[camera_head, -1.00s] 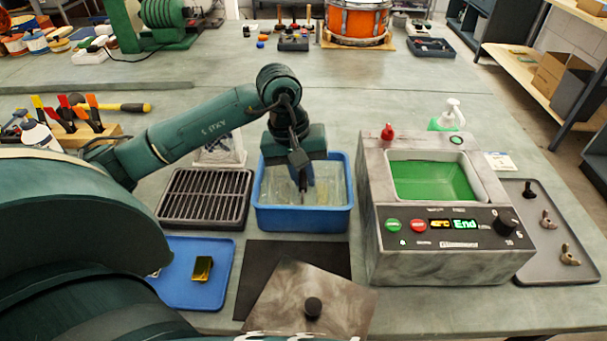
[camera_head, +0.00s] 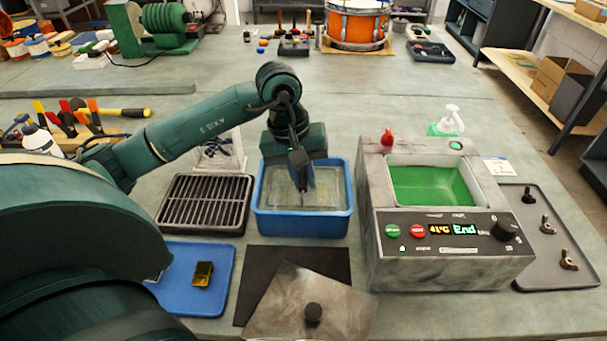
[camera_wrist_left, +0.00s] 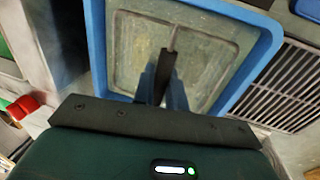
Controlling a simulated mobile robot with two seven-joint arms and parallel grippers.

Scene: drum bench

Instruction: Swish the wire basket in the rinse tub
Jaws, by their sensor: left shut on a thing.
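The blue rinse tub (camera_head: 303,226) stands in the middle of the bench. My left gripper (camera_head: 304,186) points down into it, and its fingers show close together in the left wrist view (camera_wrist_left: 163,90). It is shut on a dark upright handle (camera_wrist_left: 165,68), which I take to be the wire basket's. The basket (camera_head: 332,187) shows only faintly as a pale mesh shape inside the tub, below the gripper. How deep it sits in the water is hard to tell. My right gripper is out of view.
A slatted drain rack (camera_head: 204,203) stands left of the tub. The cleaner (camera_head: 440,245) with its green bath stands to the right, its display reading "End". A blue tray (camera_head: 215,285) with a yellow block, a dark mat (camera_head: 270,270) and a knobbed lid (camera_head: 285,310) lie in front.

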